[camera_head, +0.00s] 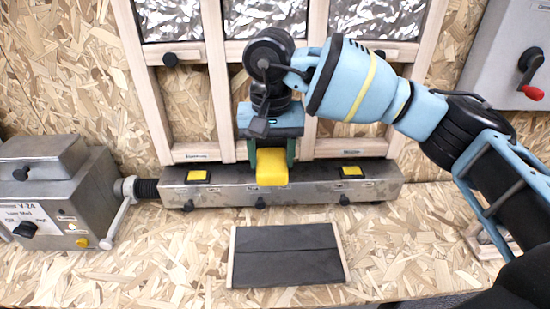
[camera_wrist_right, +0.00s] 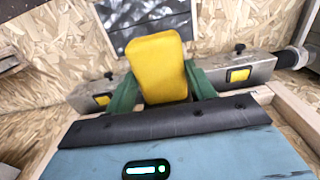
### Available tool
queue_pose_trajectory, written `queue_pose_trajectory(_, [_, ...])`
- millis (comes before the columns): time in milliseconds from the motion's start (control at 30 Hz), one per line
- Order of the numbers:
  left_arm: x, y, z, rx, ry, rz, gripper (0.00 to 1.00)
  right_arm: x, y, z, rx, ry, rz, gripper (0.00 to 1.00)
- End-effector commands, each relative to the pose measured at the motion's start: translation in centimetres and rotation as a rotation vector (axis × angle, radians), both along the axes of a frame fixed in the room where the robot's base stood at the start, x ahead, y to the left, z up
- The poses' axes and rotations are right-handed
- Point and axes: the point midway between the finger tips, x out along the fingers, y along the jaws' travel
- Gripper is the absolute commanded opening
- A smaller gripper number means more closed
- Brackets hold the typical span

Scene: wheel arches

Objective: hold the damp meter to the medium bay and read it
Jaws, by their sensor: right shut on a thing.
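My right gripper (camera_head: 271,160) is shut on a yellow block-shaped thing (camera_head: 272,168), which I take to be the damp meter. Its green fingers press on both sides of it. In the right wrist view the yellow block (camera_wrist_right: 160,68) sits between the green fingers (camera_wrist_right: 160,85), with no readout visible on it. The gripper hangs in front of the middle bay of a wooden frame (camera_head: 217,90), just over the metal rail (camera_head: 225,190). Whether the block touches anything is unclear. Bay labels are too small to read, so I cannot tell the medium bay. My left gripper is out of view.
Yellow pads (camera_head: 197,176) (camera_head: 351,171) sit on the rail at left and right. A grey machine (camera_head: 50,195) with a crank stands at left. A dark mat (camera_head: 287,262) lies in front. A grey box (camera_head: 505,50) with a red-tipped handle hangs upper right.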

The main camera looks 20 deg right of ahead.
Motion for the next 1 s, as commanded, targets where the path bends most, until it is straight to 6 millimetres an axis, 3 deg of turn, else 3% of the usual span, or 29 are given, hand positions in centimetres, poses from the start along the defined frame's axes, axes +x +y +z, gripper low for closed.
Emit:
queue_pose_trajectory(467, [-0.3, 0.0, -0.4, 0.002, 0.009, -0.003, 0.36, 0.8, -0.1, 0.1, 0.0, 0.001, -0.004, 0.36])
queue_pose_trajectory(1000, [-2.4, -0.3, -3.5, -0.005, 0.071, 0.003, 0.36, 5.9, -1.5, -0.2, 0.001, 0.004, -0.006, 0.36])
